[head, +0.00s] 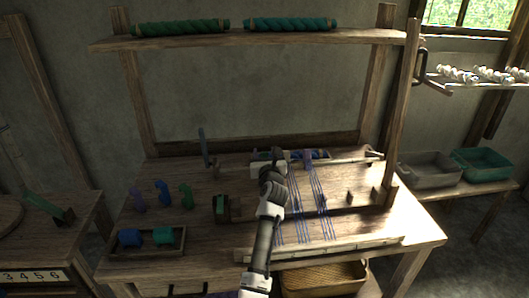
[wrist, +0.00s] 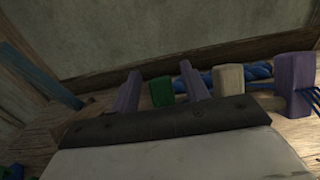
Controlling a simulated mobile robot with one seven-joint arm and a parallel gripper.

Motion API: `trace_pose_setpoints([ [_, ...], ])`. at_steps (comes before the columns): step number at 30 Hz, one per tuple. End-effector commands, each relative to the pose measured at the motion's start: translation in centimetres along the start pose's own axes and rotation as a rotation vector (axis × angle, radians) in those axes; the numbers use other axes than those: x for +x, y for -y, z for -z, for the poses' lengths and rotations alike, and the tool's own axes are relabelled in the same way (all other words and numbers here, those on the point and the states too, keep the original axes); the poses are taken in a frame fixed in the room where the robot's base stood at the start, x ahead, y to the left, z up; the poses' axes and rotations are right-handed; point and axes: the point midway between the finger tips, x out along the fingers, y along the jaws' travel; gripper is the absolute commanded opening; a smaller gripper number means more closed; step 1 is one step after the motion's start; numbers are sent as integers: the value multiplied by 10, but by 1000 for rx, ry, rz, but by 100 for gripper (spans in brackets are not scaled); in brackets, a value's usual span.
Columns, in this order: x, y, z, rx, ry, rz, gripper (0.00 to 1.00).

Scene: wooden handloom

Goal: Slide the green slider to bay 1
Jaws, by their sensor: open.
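In the wrist view, a small green block (wrist: 161,92), which looks like the green slider, stands ahead of my palm. My gripper (wrist: 160,69) is open, one finger on each side of the block. I cannot tell whether either finger touches it. A cream block (wrist: 229,80) and a purple block (wrist: 295,85) stand to its right. In the head view, my gripper (head: 277,160) is at the rear of the loom table, left of the purple block (head: 307,157), and mostly hides the green block. I cannot make out which bay is bay 1.
Blue warp threads (head: 322,195) run forward just right of my arm. A loom post (head: 402,110) rises at the right. Number tiles (head: 30,276) are at lower left.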

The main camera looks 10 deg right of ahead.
Motion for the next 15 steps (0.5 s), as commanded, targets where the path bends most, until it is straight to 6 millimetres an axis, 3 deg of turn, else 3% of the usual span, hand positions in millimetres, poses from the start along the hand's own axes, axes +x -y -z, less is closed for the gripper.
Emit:
trace_pose_setpoints([
  [12, 7, -1, 0, 0, 1, -1, 45],
  [15, 7, 0, 0, 0, 1, 0, 34],
])
